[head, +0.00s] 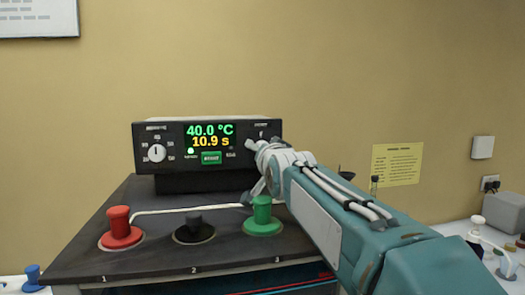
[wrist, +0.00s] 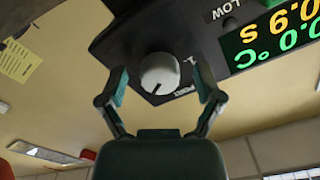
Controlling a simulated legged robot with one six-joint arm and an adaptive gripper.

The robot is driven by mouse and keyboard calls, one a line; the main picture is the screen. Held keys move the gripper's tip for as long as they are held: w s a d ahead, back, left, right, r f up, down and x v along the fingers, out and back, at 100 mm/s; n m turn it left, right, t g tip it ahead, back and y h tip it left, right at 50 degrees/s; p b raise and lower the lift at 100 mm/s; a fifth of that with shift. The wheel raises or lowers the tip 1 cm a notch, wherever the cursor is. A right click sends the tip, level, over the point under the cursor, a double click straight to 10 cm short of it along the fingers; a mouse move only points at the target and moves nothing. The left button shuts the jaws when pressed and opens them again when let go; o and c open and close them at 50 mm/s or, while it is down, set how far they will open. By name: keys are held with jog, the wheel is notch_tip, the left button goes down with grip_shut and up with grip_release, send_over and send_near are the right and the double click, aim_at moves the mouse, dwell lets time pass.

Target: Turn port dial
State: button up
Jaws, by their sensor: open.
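The port dial (wrist: 160,73) is a round white knob with a dark pointer mark, on the black control unit (head: 165,130). A PORT label is beside it in the wrist view. My gripper (wrist: 161,82) is open, with one finger on each side of the dial. Gaps show between the fingers and the knob; I cannot tell how far the tips reach along it. In the head view my gripper (head: 262,158) is at the unit's right end and hides the port dial.
The unit's lit display (head: 210,136) reads 40.0 °C and 10.9 s. Another white dial (head: 156,152) is at its left end.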

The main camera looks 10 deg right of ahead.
notch_tip(320, 180, up, 10)
dwell(0.5)
jog(key=shift+f, duration=0.1)
